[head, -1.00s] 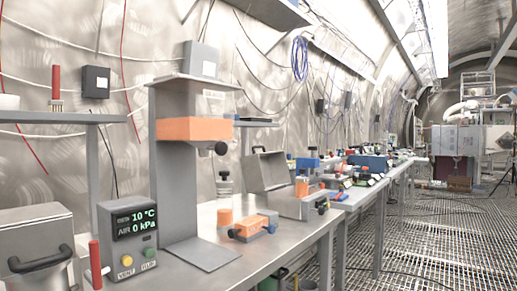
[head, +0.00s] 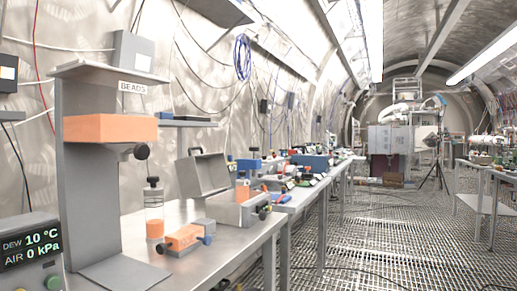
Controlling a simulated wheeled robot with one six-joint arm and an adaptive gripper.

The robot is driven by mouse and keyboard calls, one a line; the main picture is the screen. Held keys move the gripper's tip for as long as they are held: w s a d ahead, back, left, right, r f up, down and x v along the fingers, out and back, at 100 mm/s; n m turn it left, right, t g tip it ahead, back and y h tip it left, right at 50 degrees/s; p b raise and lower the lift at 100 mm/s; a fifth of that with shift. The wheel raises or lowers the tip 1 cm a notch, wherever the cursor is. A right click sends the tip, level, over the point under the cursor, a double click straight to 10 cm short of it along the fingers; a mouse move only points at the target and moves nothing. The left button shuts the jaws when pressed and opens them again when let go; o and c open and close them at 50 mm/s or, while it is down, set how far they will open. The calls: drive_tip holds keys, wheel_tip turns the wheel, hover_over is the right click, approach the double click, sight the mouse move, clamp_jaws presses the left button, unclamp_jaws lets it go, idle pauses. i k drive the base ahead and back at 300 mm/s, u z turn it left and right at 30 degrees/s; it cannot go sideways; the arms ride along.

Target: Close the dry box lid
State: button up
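A grey metal box (head: 232,213) stands on the steel bench, and its hinged lid (head: 202,175) is raised, leaning back towards the wall. Dark knobs or latches show on its front right. A small bottle with orange contents and a blue top (head: 243,190) stands at or in the box; I cannot tell which. No label on this box can be read. My gripper is not in view.
On the bench (head: 205,265) are a stand with an orange hopper marked BEADS (head: 112,128), a jar of orange beads (head: 154,210), an orange-and-grey valve block (head: 186,238) and a display unit (head: 32,250). A tripod (head: 435,172) stands farther off.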

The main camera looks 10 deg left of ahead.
sight(202, 174)
drive_tip(key=z, duration=0.5)
drive_tip(key=i, duration=1.5)
drive_tip(key=u, duration=0.45)
drive_tip(key=i, duration=0.9)
drive_tip(key=u, duration=0.95)
